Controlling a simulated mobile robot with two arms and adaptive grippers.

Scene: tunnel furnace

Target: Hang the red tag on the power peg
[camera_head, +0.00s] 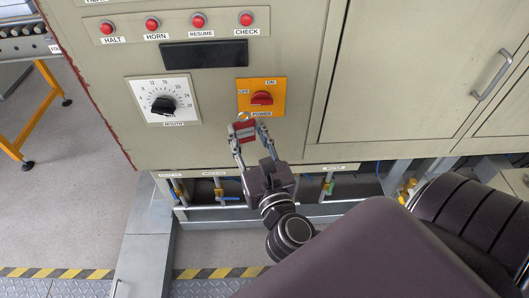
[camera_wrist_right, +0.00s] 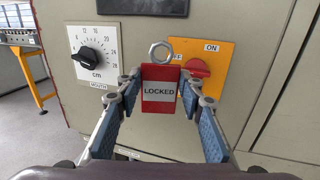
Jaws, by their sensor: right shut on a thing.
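My right gripper (camera_head: 248,136) is shut on the red tag (camera_head: 244,129) in front of the cabinet. In the right wrist view the tag (camera_wrist_right: 159,88) is upright between the fingertips (camera_wrist_right: 160,84), with a white "LOCKED" label and a metal ring (camera_wrist_right: 160,50) on top. The ring overlaps the left edge of the orange power plate (camera_wrist_right: 214,58). The plate has a red switch knob (camera_wrist_right: 197,68), also seen in the head view (camera_head: 262,98). I cannot make out the power peg; whether the ring touches anything is unclear. My left gripper is not in view.
A black mouth dial (camera_head: 163,104) is left of the power plate. Red buttons (camera_head: 198,20) and a dark display (camera_head: 204,54) are above. Valves and pipes (camera_head: 219,187) run under the cabinet. A door handle (camera_head: 492,75) sticks out at the right.

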